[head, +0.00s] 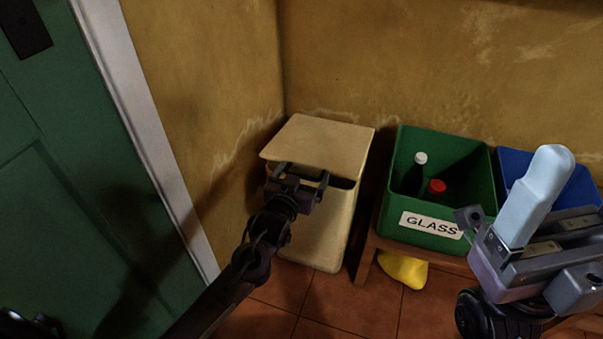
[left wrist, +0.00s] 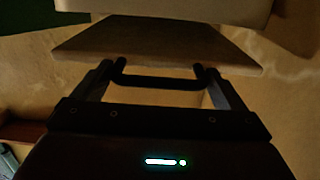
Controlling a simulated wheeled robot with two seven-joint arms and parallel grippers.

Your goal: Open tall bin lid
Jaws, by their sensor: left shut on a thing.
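The tall bin (head: 315,235) is cream-coloured and stands in the wall corner. Its flat beige lid (head: 320,142) is on top, with a dark gap under its front edge, so it sits slightly raised. In the left wrist view the lid (left wrist: 155,45) shows just beyond my fingers. My left gripper (head: 300,183) is at the lid's front edge. In the left wrist view its two fingers (left wrist: 160,85) are at the ends of a dark handle bar (left wrist: 160,83), shut on it.
A green GLASS crate (head: 432,222) with a dark bottle (head: 414,172) and a red-capped one (head: 436,187) stands on a wooden bench right of the bin. A blue crate (head: 577,185) is beyond. A yellow object (head: 403,270) lies underneath. A green door (head: 70,180) is left.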

